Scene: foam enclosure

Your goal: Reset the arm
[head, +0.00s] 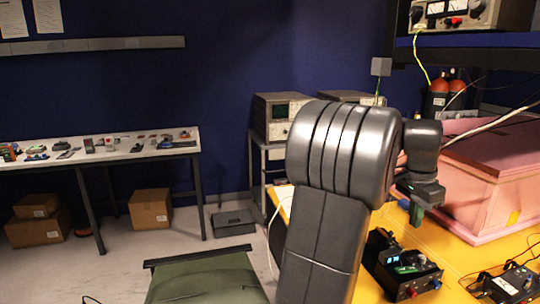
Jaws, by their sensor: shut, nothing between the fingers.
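My arm rises from the bottom of the head view, its big grey joint in the middle of the picture. My gripper (417,212) hangs at the far end of the arm, pointing down over the yellow table (381,221). It is small, partly dark, with a green tip, and shut with nothing held. It is just left of the pink foam enclosure (476,202) and appears apart from it. Part of the table and enclosure is hidden behind my arm.
A black box with knobs (405,284) stands on the table below my gripper, with another device (511,284) at right. A loaded shelf (470,40) overhangs the enclosure; cables cross there. A green chair (205,277) stands in front. Open floor lies left.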

